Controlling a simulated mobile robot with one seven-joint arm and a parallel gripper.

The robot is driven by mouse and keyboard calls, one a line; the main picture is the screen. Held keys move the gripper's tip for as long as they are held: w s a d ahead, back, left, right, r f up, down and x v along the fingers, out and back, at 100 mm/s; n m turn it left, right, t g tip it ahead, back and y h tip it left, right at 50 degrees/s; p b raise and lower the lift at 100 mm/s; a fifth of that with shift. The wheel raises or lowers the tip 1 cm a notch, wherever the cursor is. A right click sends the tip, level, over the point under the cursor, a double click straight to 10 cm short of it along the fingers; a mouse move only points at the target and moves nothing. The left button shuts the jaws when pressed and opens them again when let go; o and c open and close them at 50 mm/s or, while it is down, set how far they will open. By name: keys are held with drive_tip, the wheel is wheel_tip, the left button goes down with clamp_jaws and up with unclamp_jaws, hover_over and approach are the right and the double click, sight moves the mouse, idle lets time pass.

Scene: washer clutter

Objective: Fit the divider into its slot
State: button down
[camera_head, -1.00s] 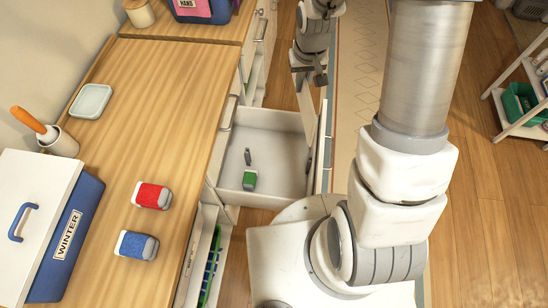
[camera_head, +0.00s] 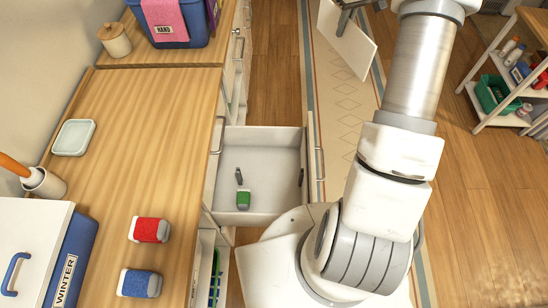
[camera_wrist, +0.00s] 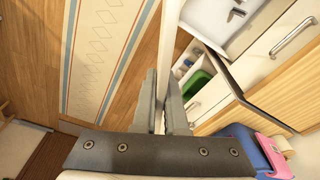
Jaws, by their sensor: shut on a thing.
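The divider (camera_head: 347,42) is a flat white panel at the top of the head view, tilted in the air over the patterned rug, right of the drawer. My gripper (camera_head: 347,12) is shut on its upper edge. In the wrist view the divider (camera_wrist: 166,50) shows nearly edge-on, between the grey fingers of my gripper (camera_wrist: 163,105). The open white drawer (camera_head: 265,140) is apart from the divider. A small dark upright piece (camera_head: 239,177) stands in the drawer and another (camera_head: 301,177) is at its right wall; they look like slot holders.
A green block (camera_head: 243,199) lies in the drawer near its front-left. The wooden counter (camera_head: 150,120) holds a red block (camera_head: 149,230), a blue block (camera_head: 139,283) and a dish (camera_head: 74,137). A shelf cart (camera_head: 490,110) stands at the right. The floor between is clear.

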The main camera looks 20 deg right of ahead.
idle(0.7)
drive_tip(key=s+a+f+n+b, duration=0.4)
drive_tip(key=a+f+b, duration=0.35)
drive_tip(key=f, duration=0.45)
drive_tip(key=s+a+f+n+g+y+b, duration=0.1)
drive_tip(key=s+a+f+n+b, duration=0.4)
drive_tip(key=a+f, duration=0.55)
drive_tip(key=s+a+f+n+b, duration=0.2)
drive_tip(key=a+f+n+b, duration=0.35)
drive_tip(key=f, duration=0.85)
drive_tip(key=shift+m+y, duration=0.3)
drive_tip(key=shift+m, duration=0.45)
drive_tip(key=shift+s+a+f+b, duration=0.1)
drive_tip(key=shift+a+f+b, duration=0.15)
drive_tip(key=shift+f+b, duration=2.8)
drive_tip(key=shift+s+a+f+b, duration=0.15)
drive_tip(key=shift+a+f+b, duration=0.1)
drive_tip(key=shift+f+b, duration=2.8)
drive_tip(key=shift+s+a+f+b, duration=0.1)
drive_tip(key=shift+a+f+b, duration=0.15)
drive_tip(key=shift+f+b, duration=2.8)
drive_tip(key=shift+f+p, duration=0.75)
drive_tip(key=shift+f, duration=0.1)
drive_tip(key=c, duration=0.9)
unclamp_jaws()
